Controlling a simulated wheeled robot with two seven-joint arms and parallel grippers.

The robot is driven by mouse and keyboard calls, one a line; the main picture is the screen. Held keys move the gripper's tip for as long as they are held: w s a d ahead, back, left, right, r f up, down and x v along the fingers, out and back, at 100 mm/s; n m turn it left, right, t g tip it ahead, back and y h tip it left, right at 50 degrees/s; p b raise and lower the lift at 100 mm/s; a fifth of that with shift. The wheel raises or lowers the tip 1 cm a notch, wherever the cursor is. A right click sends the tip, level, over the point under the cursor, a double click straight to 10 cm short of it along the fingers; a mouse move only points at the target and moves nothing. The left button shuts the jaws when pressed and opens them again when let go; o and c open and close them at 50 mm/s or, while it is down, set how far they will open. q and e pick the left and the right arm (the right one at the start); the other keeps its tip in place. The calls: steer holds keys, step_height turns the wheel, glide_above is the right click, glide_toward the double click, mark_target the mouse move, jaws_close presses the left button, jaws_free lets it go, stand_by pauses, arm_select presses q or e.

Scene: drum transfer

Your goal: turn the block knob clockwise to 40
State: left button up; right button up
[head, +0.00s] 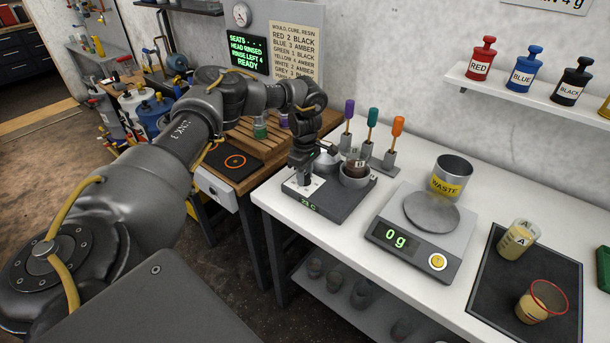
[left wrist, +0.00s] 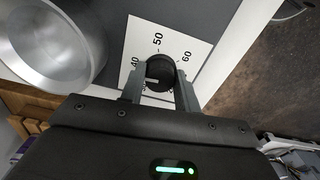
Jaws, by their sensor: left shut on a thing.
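The block knob (left wrist: 160,74) is a small black round knob with a pale pointer mark on a white dial card (left wrist: 133,47). In the left wrist view the card shows numbers 40, 50 and 60; the pointer mark lies toward the left, close to the 40 side, but its exact reading I cannot tell. My left gripper (left wrist: 160,88) has its two grey fingers on either side of the knob, shut on it. In the head view my left gripper (head: 303,172) points down at the grey block (head: 335,200), hiding the knob. My right gripper is not in view.
A metal cup (left wrist: 45,45) sits close beside the dial. The scale (head: 415,245) reading 0 g, the WASTE cup (head: 452,176) and screwdriver-like tools (head: 372,128) stand near.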

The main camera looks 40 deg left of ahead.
arm_select(q)
steer(key=shift+w+m, duration=0.1)
steer(key=shift+m, duration=0.4)
steer(key=o, duration=1)
steer(key=shift+c, duration=0.2)
steer(key=shift+r, duration=0.1)
steer(key=shift+r, duration=0.35)
step_height(320, 180, up, 10)
steer(key=b, duration=0.2)
